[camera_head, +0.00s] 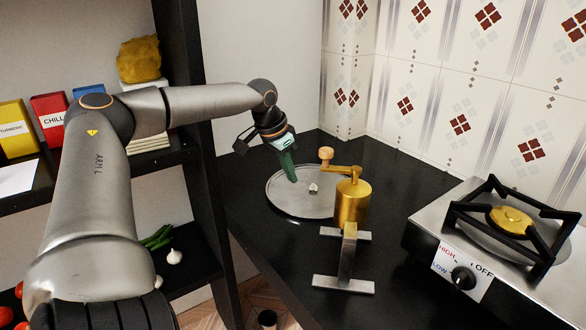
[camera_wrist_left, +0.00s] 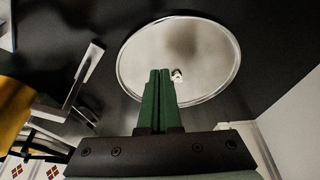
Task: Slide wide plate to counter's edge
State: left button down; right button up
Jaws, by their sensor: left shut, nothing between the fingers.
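The wide plate (camera_head: 292,206) is a round, shallow metal dish lying flat on the black counter, near its left edge in the head view. It fills the upper middle of the left wrist view (camera_wrist_left: 205,45). A small whitish piece (camera_head: 313,188) lies on it. My left gripper (camera_head: 292,180) has green fingers, shut and empty, pointing down over the plate's left part. In the left wrist view the closed fingers (camera_wrist_left: 158,74) overlap the plate beside the whitish piece; I cannot tell whether the tips touch it. My right gripper is not in view.
A brass grinder (camera_head: 352,204) with a crank stands close to the plate's right side. A metal stand (camera_head: 347,262) is in front of it. A stove (camera_head: 500,250) is at the right. A dark shelf post (camera_head: 195,130) rises left of the counter. The counter's front left is bare.

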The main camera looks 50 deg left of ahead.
aim_at(290, 210)
pick_arm(q)
jog(key=b+x, duration=0.2)
jog(key=x, duration=0.6)
jog(key=shift+f, duration=0.25)
jog(key=shift+s+a+p, duration=0.1)
jog(key=shift+s+p, duration=0.35)
jog(key=shift+s, duration=1.45)
